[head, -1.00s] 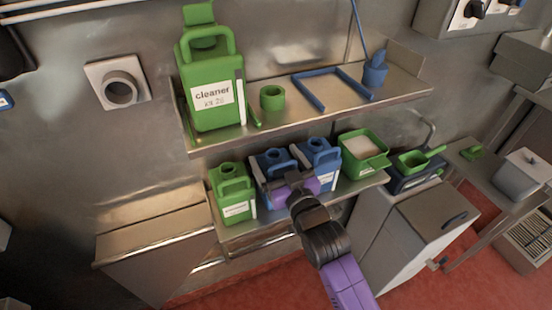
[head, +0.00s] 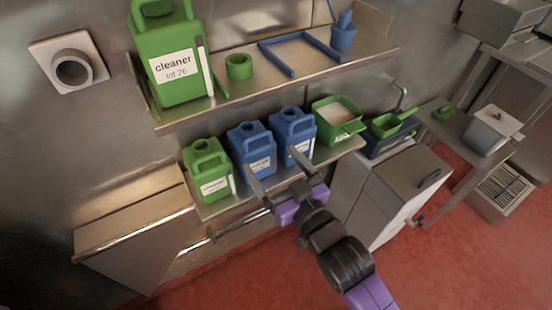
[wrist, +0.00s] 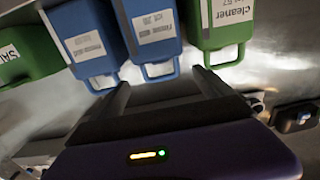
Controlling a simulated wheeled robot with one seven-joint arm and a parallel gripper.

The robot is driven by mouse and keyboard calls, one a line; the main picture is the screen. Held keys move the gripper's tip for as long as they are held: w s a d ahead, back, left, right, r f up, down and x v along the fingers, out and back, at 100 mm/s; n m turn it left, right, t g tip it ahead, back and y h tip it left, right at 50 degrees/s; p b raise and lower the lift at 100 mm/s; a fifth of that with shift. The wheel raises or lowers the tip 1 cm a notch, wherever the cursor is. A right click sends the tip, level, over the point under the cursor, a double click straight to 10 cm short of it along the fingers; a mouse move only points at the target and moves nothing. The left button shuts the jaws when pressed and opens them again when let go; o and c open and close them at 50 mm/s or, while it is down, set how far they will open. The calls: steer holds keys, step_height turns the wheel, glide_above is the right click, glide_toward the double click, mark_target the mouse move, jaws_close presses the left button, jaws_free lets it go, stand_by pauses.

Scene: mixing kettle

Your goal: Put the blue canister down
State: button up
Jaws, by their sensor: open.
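Two blue canisters stand upright side by side on the lower shelf. The left one (head: 251,148) and the right one (head: 293,130) both have a top handle, a round opening and a white label. They also show upside down in the wrist view, the left one in the middle (wrist: 150,32) and the right one beside it (wrist: 84,42). I cannot tell which one the task means. My gripper (head: 273,166) is open and empty in front of them. Its fingers overlap the canisters' fronts in the head view; nothing is between them in the wrist view.
A green canister (head: 208,172) stands left of the blue ones, and a green bin (head: 337,122) with white contents stands to their right. The upper shelf (head: 270,85) overhangs, holding a large green cleaner canister (head: 173,55), a green cup (head: 239,67) and a blue frame (head: 288,64). Red floor is open in front.

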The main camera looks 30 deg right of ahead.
steer(key=shift+s, duration=0.1)
steer(key=s+f+g, duration=0.2)
steer(key=s+g, duration=0.1)
steer(key=s, duration=2.8)
steer(key=shift+s+f, duration=0.15)
steer(key=shift+s, duration=0.2)
